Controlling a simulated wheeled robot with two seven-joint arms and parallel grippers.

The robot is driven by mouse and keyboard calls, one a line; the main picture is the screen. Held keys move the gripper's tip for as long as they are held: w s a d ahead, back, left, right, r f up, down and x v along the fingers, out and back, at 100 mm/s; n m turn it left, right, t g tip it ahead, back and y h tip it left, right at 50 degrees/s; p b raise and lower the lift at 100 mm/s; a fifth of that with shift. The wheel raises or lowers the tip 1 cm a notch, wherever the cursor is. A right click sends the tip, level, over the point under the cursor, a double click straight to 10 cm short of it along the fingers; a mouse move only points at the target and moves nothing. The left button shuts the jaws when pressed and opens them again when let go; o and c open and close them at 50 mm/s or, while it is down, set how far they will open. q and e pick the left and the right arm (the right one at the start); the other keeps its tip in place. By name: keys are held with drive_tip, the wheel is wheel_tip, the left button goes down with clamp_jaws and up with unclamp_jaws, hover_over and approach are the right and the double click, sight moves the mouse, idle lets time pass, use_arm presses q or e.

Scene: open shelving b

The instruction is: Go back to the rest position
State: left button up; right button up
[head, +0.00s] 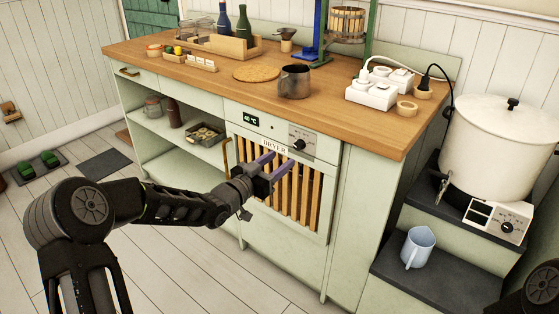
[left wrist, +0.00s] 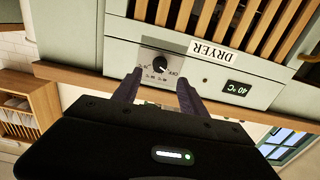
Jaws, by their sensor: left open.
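My left gripper (head: 268,172) is open and empty in front of the dryer (head: 292,200), close to its wooden slats. In the left wrist view its two purple fingers (left wrist: 158,92) stand apart, with the dryer's black knob (left wrist: 161,66) seen between and beyond them. I cannot tell whether a fingertip touches the dryer front. The dryer display (head: 251,119) reads 40 °C. My right gripper is not in view.
The wooden counter (head: 215,85) holds a metal pot (head: 295,81), a round cork mat (head: 256,73) and white power sockets (head: 371,95). At right, dark steps carry a large white boiler (head: 500,145) and a light blue jug (head: 418,247). The plank floor at left is largely free.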

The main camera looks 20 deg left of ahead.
use_arm(q)
drive_tip(key=shift+f, duration=0.1)
drive_tip(key=s+d+f+n+g+y, duration=0.1)
drive_tip(key=s+d+f+n+g, duration=0.15)
drive_tip(key=s+f, duration=0.45)
drive_tip(key=s+d+f+n+g+y, duration=0.1)
drive_tip(key=s+d+f+g, duration=0.15)
drive_tip(key=f, duration=0.75)
drive_tip(key=s+d+f+n+g+y, duration=0.1)
drive_tip(key=s+f+n+g, duration=0.15)
drive_tip(key=s+f, duration=0.5)
drive_tip(key=s+d+f+g, duration=0.55)
drive_tip(key=s+f, duration=0.45)
drive_tip(key=s, duration=0.3)
drive_tip(key=s+d+f+g, duration=0.2)
drive_tip(key=s, duration=0.5)
drive_tip(key=s+d+f+g, duration=0.1)
drive_tip(key=s+d+f, duration=0.1)
drive_tip(key=s, duration=0.5)
wheel_tip(320, 180, up, 17)
drive_tip(key=p, duration=1.6)
drive_tip(key=shift+w+f, duration=0.15)
drive_tip(key=shift+w, duration=0.15)
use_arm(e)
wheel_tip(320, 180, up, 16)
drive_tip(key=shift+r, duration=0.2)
use_arm(q)
drive_tip(key=shift+d+f, duration=0.1)
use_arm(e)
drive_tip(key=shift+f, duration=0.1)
